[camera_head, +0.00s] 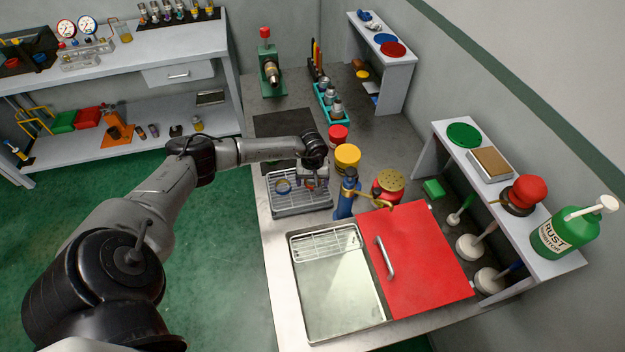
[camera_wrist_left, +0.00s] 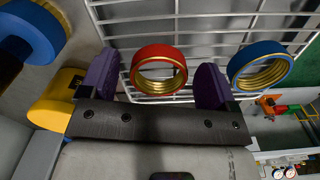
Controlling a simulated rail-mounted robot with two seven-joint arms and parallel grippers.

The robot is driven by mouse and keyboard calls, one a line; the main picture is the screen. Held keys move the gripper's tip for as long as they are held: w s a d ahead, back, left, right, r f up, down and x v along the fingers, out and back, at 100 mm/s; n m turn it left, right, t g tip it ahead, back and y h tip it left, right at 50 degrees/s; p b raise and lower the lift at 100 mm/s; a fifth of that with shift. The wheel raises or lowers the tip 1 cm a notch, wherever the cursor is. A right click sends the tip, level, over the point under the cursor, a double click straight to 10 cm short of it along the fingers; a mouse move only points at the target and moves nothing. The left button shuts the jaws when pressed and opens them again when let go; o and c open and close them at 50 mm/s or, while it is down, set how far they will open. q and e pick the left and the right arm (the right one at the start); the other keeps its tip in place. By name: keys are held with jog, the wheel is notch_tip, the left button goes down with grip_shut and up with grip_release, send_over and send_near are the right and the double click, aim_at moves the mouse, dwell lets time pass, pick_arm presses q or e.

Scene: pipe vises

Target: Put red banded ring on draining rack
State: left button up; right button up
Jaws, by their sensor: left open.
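The red banded ring (camera_wrist_left: 158,68), red outside with a gold threaded inside, is on the wire draining rack (camera_wrist_left: 205,22) in the left wrist view. My left gripper (camera_wrist_left: 157,84) is open, with one purple finger on each side of the ring and a gap on both sides. A blue ring with a gold inside (camera_wrist_left: 260,65) is on the rack just right of the right finger. My right gripper is out of view.
A blue bottle (camera_head: 346,196) stands close to the right of the rack, with a yellow-topped container (camera_head: 347,156) behind it. A metal tray (camera_head: 335,285) and a red panel (camera_head: 415,262) lie in front. A dark mat (camera_head: 283,135) behind the rack has free room.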

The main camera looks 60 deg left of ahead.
pick_arm(q)
notch_tip(320, 180, up, 12)
jog(key=shift+r, duration=0.15)
dwell(0.5)
jog(key=shift+c, duration=0.3)
dwell(1.1)
